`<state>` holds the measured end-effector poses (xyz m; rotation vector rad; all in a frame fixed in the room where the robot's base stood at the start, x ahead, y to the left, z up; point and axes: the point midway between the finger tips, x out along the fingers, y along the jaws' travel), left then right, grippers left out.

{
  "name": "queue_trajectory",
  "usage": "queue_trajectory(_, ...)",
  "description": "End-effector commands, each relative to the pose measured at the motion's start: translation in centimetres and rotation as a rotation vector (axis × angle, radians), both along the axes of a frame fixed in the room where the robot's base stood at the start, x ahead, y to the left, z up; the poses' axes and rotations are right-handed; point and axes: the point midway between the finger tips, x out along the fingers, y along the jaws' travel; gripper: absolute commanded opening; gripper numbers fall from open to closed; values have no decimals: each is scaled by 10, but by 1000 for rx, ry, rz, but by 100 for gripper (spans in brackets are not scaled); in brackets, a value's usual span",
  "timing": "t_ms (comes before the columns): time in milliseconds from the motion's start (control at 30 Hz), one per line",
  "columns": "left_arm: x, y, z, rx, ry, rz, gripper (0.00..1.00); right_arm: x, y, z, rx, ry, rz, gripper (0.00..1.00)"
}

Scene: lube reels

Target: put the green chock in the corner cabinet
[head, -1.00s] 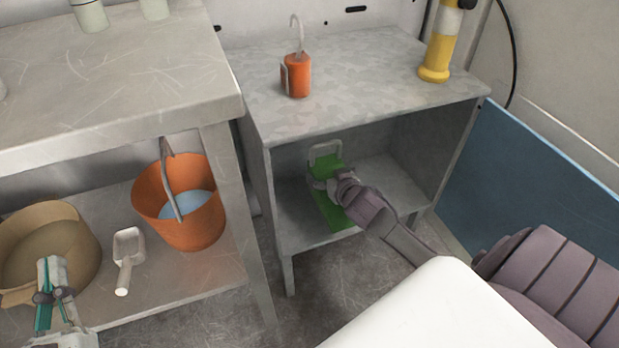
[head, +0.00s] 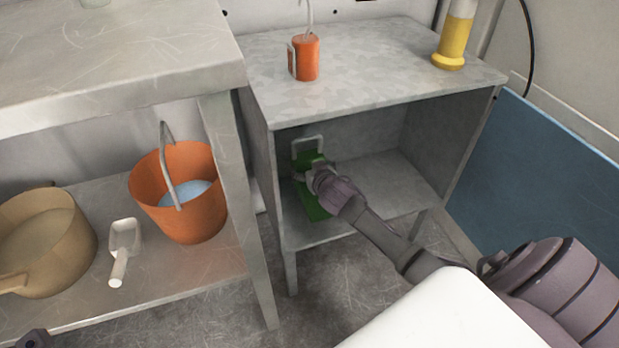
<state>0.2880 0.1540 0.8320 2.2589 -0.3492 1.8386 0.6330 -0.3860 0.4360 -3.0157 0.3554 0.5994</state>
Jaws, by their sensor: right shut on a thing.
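The corner cabinet (head: 385,92) is a grey metal unit with an open front and a shelf inside. The green chock (head: 313,204), with a pale handle loop at its top, is inside the cabinet at the left, close to the left wall. My right gripper (head: 312,178) reaches in through the open front and is shut on the chock. The gripper hides part of the chock, and I cannot tell whether the chock rests on the shelf. Of my left arm only a dark bit (head: 35,338) shows at the bottom left; its gripper is out of view.
An orange can (head: 306,60) and a yellow cylinder (head: 454,42) stand on the cabinet top. A workbench (head: 120,60) is at left, with an orange bucket (head: 185,222), white scoop (head: 122,250) and tan pot (head: 50,270) on its lower shelf. The cabinet shelf's right side is clear.

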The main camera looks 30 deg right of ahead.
Motion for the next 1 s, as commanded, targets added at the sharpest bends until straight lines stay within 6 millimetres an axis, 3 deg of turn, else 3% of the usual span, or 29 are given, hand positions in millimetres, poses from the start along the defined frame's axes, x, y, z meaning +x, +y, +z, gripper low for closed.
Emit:
queue_trajectory(200, 0, 0, -23, 1, 2, 0, 0, 1, 0, -31, -1, -4, 2, 24)
queue_trajectory(600, 1, 0, -23, 1, 4, 0, 0, 1, 0, -34, 0, -5, 2, 24)
queue_trajectory(633, 1, 0, -22, 1, 4, 0, 0, -1, 0, -37, 0, 2, 0, 98)
queue_trajectory(1000, 1, 0, -20, 2, 3, 0, 0, -1, 0, -34, 0, 1, 1, 100)
